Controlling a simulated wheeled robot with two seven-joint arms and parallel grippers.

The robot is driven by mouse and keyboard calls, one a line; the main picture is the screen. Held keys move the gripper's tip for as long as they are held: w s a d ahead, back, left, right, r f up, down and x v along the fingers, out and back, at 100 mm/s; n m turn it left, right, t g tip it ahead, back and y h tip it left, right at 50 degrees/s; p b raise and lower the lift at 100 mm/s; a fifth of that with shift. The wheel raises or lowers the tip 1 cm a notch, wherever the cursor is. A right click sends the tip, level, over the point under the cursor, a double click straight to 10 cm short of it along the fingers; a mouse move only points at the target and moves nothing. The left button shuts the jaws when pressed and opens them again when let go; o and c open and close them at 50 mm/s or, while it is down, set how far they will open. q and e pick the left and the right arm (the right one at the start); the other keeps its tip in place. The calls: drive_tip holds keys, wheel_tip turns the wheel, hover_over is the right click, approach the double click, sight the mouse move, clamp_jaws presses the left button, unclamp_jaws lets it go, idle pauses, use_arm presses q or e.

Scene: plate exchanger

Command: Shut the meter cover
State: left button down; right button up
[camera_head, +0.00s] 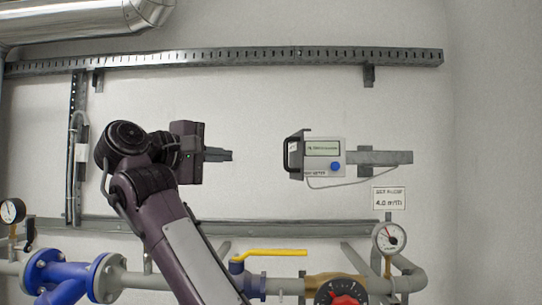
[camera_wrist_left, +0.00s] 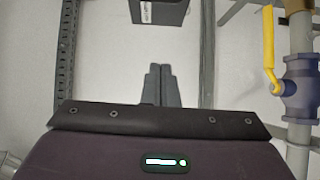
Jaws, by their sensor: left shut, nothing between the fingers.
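The meter (camera_head: 324,150) is a pale box on the wall with a green display and a blue button, both uncovered. Its dark cover (camera_head: 294,157) stands open at the box's left side, sticking out from the wall. My left gripper (camera_head: 231,155) is shut and empty, left of the cover at about the same height, with a clear gap between them. In the left wrist view the shut fingers (camera_wrist_left: 161,84) point toward a dark panel with a white label (camera_wrist_left: 158,12) at the top edge, which seems to be the cover. My right gripper is not in view.
A bracket (camera_head: 385,158) and a thin cable are right of the meter. Below are a yellow valve lever (camera_head: 275,253), a gauge (camera_head: 389,238) and blue-flanged pipes (camera_head: 108,278). A slotted rail (camera_head: 240,59) runs above. The wall between gripper and cover is bare.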

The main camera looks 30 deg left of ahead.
use_arm(q)
drive_tip(key=w+d+p, duration=0.5)
drive_tip(key=w+p, duration=0.3)
drive_tip(key=w, duration=0.2)
drive_tip(key=shift+d+r, duration=0.15)
drive_tip(key=shift+r, duration=0.05)
drive_tip(key=shift+d, duration=0.15)
